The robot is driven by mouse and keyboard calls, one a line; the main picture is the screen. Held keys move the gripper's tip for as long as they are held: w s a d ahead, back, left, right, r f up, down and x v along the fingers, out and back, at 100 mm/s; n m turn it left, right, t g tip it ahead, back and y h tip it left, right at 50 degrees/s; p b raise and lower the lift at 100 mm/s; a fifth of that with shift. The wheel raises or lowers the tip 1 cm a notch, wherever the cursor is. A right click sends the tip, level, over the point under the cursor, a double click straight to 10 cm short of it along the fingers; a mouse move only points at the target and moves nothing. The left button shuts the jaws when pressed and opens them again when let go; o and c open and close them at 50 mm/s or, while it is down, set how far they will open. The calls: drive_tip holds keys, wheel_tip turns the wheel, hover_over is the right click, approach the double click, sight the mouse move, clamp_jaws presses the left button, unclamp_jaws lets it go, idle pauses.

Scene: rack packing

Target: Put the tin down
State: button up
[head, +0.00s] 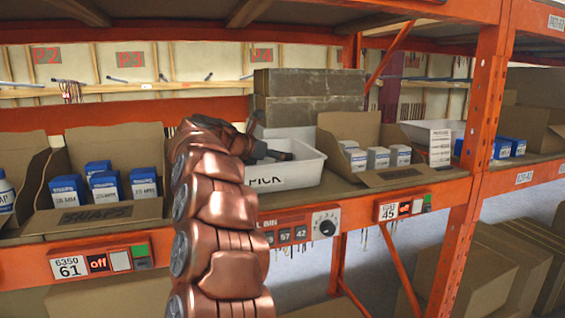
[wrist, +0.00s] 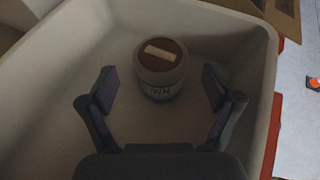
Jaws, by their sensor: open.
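The tin (wrist: 160,68) stands upright in the white bin, near its far wall in the wrist view. It has a brown lid with a pale strip and a light label with dark letters. My gripper (wrist: 157,92) is open, with one finger on each side of the tin and a gap to it on both sides. In the head view my gripper (head: 285,155) reaches into the white bin (head: 283,177) marked PICK. The tin is hidden there by the bin wall and my arm.
A cardboard tray of blue and white boxes (head: 107,186) stands left of the bin. A tray of white boxes (head: 378,158) stands to its right. An orange upright (head: 478,130) and the shelf above bound the space. Grey blocks (head: 308,95) stand behind the bin.

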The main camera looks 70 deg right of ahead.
drive_tip(key=b+v, duration=0.3)
drive_tip(key=v, duration=0.5)
drive_tip(key=shift+w+a+r, duration=0.1)
